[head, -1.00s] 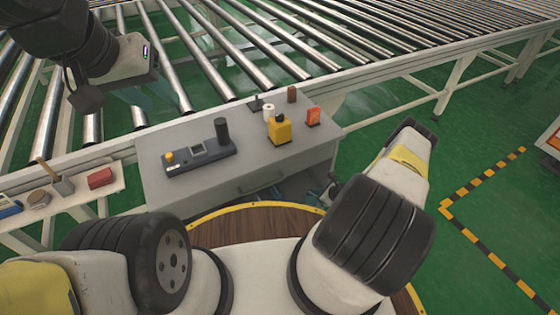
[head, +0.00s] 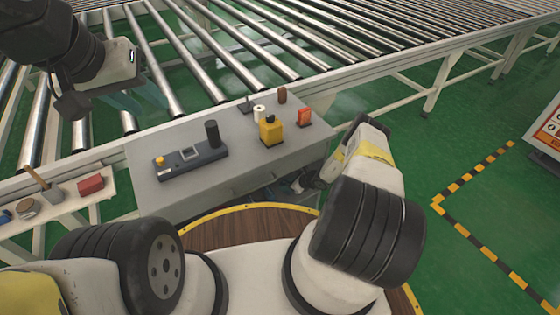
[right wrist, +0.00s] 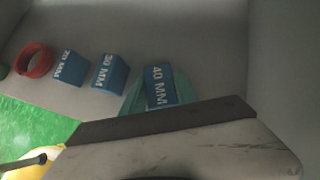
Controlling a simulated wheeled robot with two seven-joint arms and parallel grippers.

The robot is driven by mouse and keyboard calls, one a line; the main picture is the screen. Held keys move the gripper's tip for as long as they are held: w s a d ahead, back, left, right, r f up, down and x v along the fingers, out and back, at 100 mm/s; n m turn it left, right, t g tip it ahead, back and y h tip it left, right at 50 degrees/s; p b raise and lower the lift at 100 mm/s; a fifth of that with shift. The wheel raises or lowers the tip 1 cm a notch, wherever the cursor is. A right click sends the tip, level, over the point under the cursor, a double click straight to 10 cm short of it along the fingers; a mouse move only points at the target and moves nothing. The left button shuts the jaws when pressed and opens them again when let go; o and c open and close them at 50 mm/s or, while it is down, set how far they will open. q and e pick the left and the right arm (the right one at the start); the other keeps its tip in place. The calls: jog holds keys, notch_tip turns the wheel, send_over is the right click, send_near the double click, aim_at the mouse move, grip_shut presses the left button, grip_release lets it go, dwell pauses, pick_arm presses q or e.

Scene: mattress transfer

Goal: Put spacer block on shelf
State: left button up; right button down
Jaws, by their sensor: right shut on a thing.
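A blue spacer block marked 40 MM (right wrist: 160,88) shows in the right wrist view. My right gripper (right wrist: 157,92) is shut on it, with teal fingers on both sides. Blue blocks marked 30 MM (right wrist: 109,74) and 20 MM (right wrist: 71,67) stand in a row to its left on a pale grey surface (right wrist: 100,103). I cannot tell whether the held block touches that surface. In the head view the right arm reaches under the grey cabinet top (head: 225,180), and its gripper is mostly hidden. My left gripper (head: 136,99) hangs over the conveyor rollers, its teal fingers apart and empty.
A red ring (right wrist: 33,60) lies left of the blocks. Grey walls close in behind and right. A side ledge (head: 60,205) holds small items.

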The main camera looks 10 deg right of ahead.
jog(key=c, duration=0.9)
grip_release()
jog(key=shift+f, duration=0.1)
jog(key=shift+r, duration=0.25)
jog(key=s+d, duration=0.5)
jog(key=s, duration=0.1)
jog(key=s+d, duration=0.3)
jog(key=shift+s+d+r, duration=0.25)
jog(key=shift+d+r, duration=0.05)
